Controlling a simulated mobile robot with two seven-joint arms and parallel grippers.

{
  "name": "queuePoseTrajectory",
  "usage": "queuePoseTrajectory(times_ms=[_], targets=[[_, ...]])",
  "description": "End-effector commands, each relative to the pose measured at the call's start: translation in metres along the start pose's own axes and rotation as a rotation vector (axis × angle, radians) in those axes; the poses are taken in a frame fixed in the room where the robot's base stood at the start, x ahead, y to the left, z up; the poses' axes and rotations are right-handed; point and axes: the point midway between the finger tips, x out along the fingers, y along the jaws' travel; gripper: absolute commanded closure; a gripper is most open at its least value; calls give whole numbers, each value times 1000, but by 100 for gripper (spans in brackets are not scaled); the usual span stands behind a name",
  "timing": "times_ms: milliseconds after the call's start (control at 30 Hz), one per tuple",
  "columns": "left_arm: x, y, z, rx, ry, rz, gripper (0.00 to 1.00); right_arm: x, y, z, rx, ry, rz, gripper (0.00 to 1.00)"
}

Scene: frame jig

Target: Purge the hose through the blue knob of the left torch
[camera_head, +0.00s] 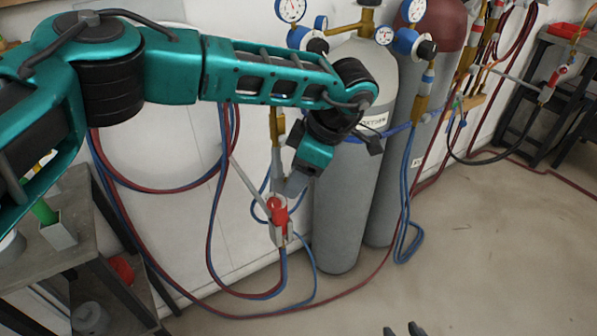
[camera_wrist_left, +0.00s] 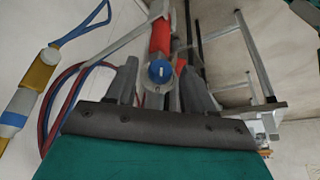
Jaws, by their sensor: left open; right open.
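The knob is not distinguishable in the head view. My right gripper (camera_head: 403,330) is open and empty, with only its fingertips showing at the bottom edge.
Grey gas cylinders (camera_head: 346,200) with gauges stand right of the torch. Red and blue hoses (camera_head: 212,235) loop along the wall and floor. A second torch (camera_head: 557,76) hangs at the far right. A dark shelf (camera_head: 75,205) stands at left.

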Motion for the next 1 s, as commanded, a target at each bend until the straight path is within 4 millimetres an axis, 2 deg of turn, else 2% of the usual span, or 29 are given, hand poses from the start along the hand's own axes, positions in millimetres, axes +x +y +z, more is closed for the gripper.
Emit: queuePoseTrajectory(times_ms=[67, 567, 833, 1000], targets=[[0, 0, 0, 0, 0, 0, 52, 0, 0, 0, 0, 0, 0, 57], [-1, 0, 0, 0, 0, 0, 100, 0, 0, 0, 0, 0, 1, 57], [0, -1, 0, -8, -1, 22, 100, 2, 1, 3, -1, 0, 1, 57], [2, -2, 1, -35, -3, 93, 100, 8, 1, 11, -2, 1, 1, 57]])
